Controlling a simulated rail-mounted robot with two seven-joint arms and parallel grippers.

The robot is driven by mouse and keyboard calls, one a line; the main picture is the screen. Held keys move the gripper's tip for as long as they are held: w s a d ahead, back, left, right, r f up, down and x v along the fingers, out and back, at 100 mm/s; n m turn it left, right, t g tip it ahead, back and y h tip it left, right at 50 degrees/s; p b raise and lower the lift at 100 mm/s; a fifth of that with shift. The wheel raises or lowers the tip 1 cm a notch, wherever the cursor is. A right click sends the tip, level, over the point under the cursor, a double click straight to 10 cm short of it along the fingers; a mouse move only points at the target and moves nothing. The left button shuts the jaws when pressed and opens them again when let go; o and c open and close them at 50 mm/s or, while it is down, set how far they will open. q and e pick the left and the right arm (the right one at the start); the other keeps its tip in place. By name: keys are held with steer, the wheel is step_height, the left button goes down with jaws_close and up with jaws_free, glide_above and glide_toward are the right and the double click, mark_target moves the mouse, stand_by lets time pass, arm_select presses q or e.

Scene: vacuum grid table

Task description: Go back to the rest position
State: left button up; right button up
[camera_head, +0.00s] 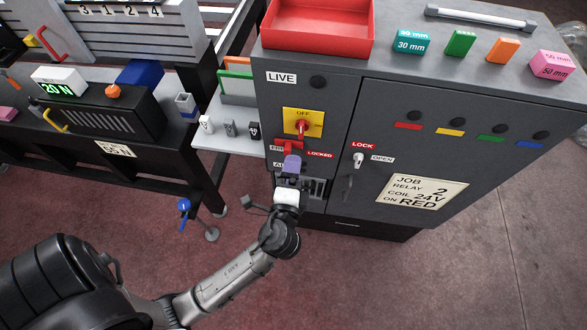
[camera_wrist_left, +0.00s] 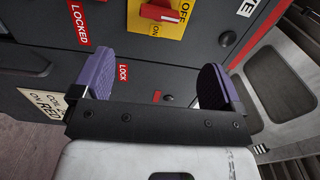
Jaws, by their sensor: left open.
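My left gripper (camera_head: 292,164) is in front of the dark grey cabinet (camera_head: 345,215), just below its yellow switch plate (camera_head: 289,118). In the left wrist view the two purple fingers of this gripper (camera_wrist_left: 158,80) stand wide apart with nothing between them. The red rotary switch (camera_head: 302,128) sits on the yellow plate, beyond the fingers in the wrist view. A red part (camera_head: 287,146) beside the LOCKED label is close to the fingertips in the head view; I cannot tell whether they touch. My right gripper is not in view.
A red tray (camera_head: 318,55) and several coloured blocks stand on the cabinet top. A white side shelf (camera_head: 228,142) with small items is left of the cabinet. A dark workbench (camera_head: 110,155) stands further left.

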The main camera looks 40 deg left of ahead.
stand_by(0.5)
arm_select(q)
steer(key=s+d+f+n+g+h, duration=0.2)
steer(key=s+f+n+g+h, duration=0.35)
steer(key=s, duration=0.55)
steer(key=s+d+f+n+g+h, duration=0.2)
steer(key=s+f+n+g+h, duration=0.35)
steer(key=s, duration=0.45)
step_height(320, 180, up, 25)
steer(key=m+p, duration=0.2)
steer(key=p, duration=2.4)
steer(key=shift+w+y+p, duration=0.3)
steer(key=shift+y+p, duration=0.1)
